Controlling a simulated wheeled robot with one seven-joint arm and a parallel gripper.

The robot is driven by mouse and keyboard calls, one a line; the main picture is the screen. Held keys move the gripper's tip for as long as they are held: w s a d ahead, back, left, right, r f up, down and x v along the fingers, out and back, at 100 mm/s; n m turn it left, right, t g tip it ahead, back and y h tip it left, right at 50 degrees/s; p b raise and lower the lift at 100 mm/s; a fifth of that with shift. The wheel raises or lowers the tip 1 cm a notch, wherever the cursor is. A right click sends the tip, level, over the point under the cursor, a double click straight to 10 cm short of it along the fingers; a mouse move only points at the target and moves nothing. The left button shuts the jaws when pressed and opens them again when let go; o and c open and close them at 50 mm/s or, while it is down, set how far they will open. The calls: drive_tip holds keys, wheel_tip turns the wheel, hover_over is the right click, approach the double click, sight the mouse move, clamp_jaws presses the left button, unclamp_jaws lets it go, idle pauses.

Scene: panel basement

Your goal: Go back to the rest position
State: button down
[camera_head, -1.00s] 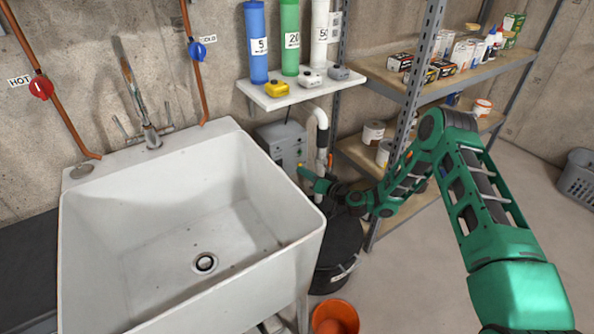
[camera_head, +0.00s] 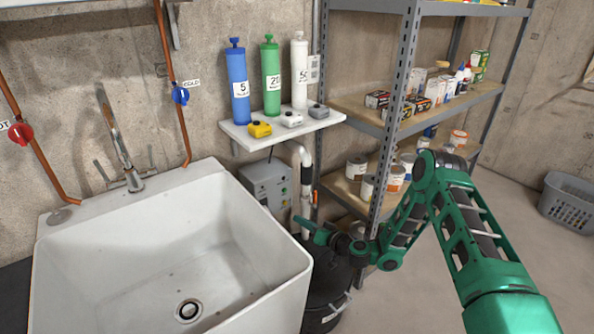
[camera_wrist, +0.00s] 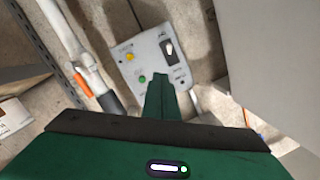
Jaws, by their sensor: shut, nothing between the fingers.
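My gripper (camera_head: 307,225) is at the end of my green arm, in front of the white drain pipe and above the black bin, right of the sink. It is shut and empty. In the wrist view my shut gripper (camera_wrist: 160,92) points toward a grey control box (camera_wrist: 160,58) with a switch and yellow and green buttons. This box also shows in the head view (camera_head: 267,184), on the wall under the small shelf. The arm is bent at a raised elbow to the right of the gripper.
The white sink (camera_head: 170,215) fills the left. A black bin (camera_head: 328,285) stands beside it. The small white shelf (camera_head: 282,128) holds bottles and coloured blocks. A metal shelving unit (camera_head: 391,120) stands behind my arm. A grey basket (camera_head: 568,205) is far right; floor between is clear.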

drive_tip(key=s+d+r+n+g+h, duration=0.1)
drive_tip(key=s+d+r+g+h, duration=0.3)
drive_tip(key=s+d+r, duration=0.8)
drive_tip(key=s+d+r+g+h, duration=0.45)
drive_tip(key=s+d+r, duration=0.25)
drive_tip(key=d+r, duration=0.5)
drive_tip(key=s+d+r+m+g+h, duration=0.1)
drive_tip(key=s+d+r+m, duration=0.1)
drive_tip(key=s, duration=0.8)
drive_tip(key=s+d+r+m+g, duration=0.1)
drive_tip(key=s+d+r+m, duration=0.2)
drive_tip(key=s+d, duration=0.3)
drive_tip(key=s+d+r+m+g+h, duration=0.1)
drive_tip(key=s+d+m, duration=0.3)
drive_tip(key=s, duration=1.1)
drive_tip(key=shift+s+d+r+g+h, duration=0.35)
drive_tip(key=shift+d+r+g, duration=0.1)
drive_tip(key=shift+d+r, duration=0.2)
drive_tip(key=shift+w+a, duration=0.1)
